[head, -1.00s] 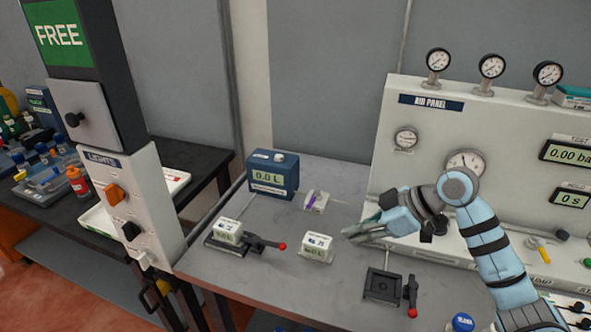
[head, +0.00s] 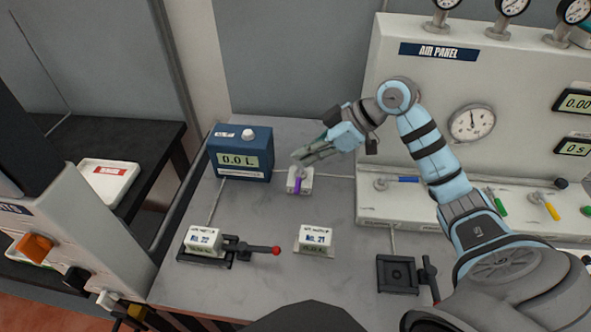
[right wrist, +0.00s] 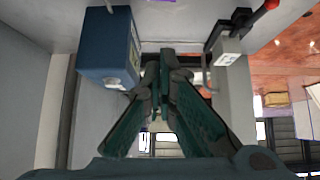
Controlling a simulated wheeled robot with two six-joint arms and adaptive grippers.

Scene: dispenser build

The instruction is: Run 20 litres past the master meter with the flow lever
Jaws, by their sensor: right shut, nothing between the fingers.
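The master meter (head: 240,154) is a blue box at the back left of the grey bench, and its display reads 0.0 L. It also shows in the right wrist view (right wrist: 98,48). The flow lever (head: 297,185) is a small purple handle on a white block, right of the meter. My right gripper (head: 298,158) is shut and empty, its fingertips close above and behind the lever's block. I cannot tell whether they touch it. In the right wrist view the fingers (right wrist: 158,62) point away from me, tips together. My left gripper is out of view.
Meter No. 22 (head: 204,241) sits in a clamp with a red-knobbed lever (head: 262,249). Meter No. 21 (head: 314,238) stands loose on the bench. An empty clamp (head: 396,274) is at right. The air panel (head: 400,120) stands behind. Bare bench lies between them.

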